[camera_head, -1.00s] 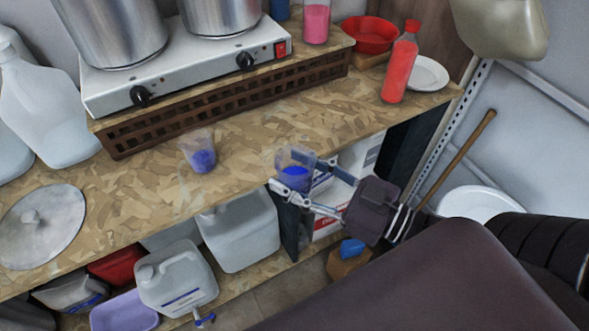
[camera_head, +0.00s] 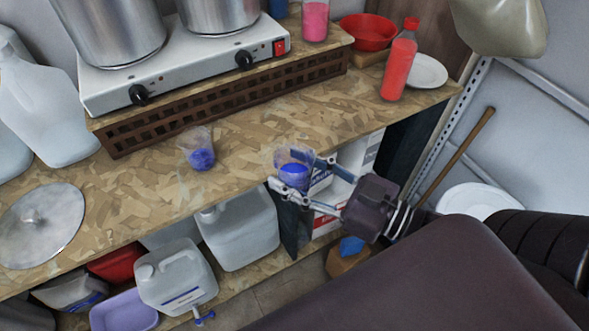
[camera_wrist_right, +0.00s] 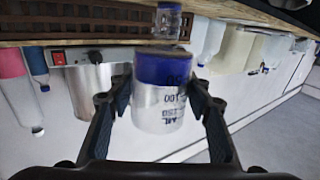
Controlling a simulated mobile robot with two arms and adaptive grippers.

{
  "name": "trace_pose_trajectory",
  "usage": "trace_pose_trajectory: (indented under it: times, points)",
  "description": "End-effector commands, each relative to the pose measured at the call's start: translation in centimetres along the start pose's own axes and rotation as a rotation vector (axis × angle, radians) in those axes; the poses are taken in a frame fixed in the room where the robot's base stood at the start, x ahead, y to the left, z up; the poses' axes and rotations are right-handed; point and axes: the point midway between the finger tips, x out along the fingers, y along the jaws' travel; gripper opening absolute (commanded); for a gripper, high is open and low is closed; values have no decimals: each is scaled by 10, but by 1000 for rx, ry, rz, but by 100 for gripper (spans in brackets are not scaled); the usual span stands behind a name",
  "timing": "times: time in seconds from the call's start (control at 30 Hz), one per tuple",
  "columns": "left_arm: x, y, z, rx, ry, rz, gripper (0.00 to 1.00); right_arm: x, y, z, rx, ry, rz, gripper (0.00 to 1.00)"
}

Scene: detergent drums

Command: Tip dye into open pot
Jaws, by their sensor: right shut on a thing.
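My right gripper (camera_head: 289,168) is shut on a clear beaker (camera_head: 294,172) with blue dye in it, held at the counter's front edge. In the right wrist view the beaker (camera_wrist_right: 160,108) shows printed volume marks, and the dye sits in a band at the picture's upper end. A second clear cup (camera_head: 199,149) with blue dye stands on the counter to the left, apart from the gripper. Two steel pots (camera_head: 112,32) (camera_head: 221,12) stand on the hot plate (camera_head: 190,70); their tops are cut off, so I cannot tell which is open. My left gripper is out of view.
A metal lid (camera_head: 42,228) lies at the counter's left, near white jugs (camera_head: 45,110). A red bottle (camera_head: 400,65), red bowl (camera_head: 368,34) and white plate (camera_head: 428,72) stand at the right. Canisters (camera_head: 240,228) fill the shelf below. The counter (camera_head: 140,195) between is mostly bare.

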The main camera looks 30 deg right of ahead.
Motion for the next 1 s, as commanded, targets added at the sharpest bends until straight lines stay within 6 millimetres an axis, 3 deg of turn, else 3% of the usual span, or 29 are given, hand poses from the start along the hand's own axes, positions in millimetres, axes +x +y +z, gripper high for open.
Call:
trace_pose_trajectory:
  times: [0.37,1.0]
  points:
    - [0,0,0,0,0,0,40,-2,2,3,3,6,38,20]
    - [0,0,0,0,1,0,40,-14,9,31,2,3,408,20]
